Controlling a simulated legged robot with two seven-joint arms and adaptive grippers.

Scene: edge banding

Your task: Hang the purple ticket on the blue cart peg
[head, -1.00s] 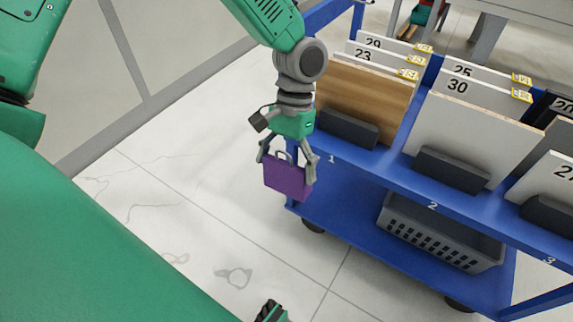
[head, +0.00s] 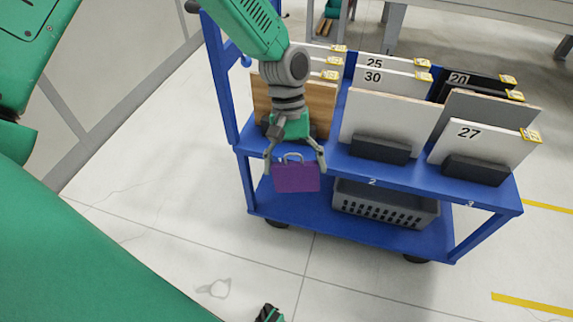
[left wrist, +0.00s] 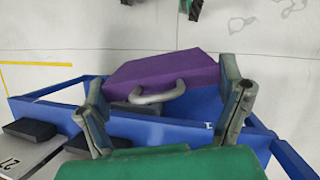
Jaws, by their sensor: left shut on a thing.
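The purple ticket (head: 296,178) is a flat purple piece with a grey loop handle on top. My left gripper (head: 295,166) is shut on it, one finger at each side edge, and it hangs upright in front of the cart. The left wrist view shows the ticket (left wrist: 165,72) and its handle between the fingers (left wrist: 168,98). The blue cart (head: 335,160) stands behind the ticket. A small blue knob, perhaps the peg (head: 246,61), shows by the cart's left post, apart from the ticket. My right gripper cannot be made out.
The cart's upper shelf holds numbered boards, including a white board (head: 372,122) and a wooden board (head: 318,108), in dark holders. A grey basket (head: 385,207) sits on the lower shelf. Pale floor (head: 160,190) is clear left of the cart.

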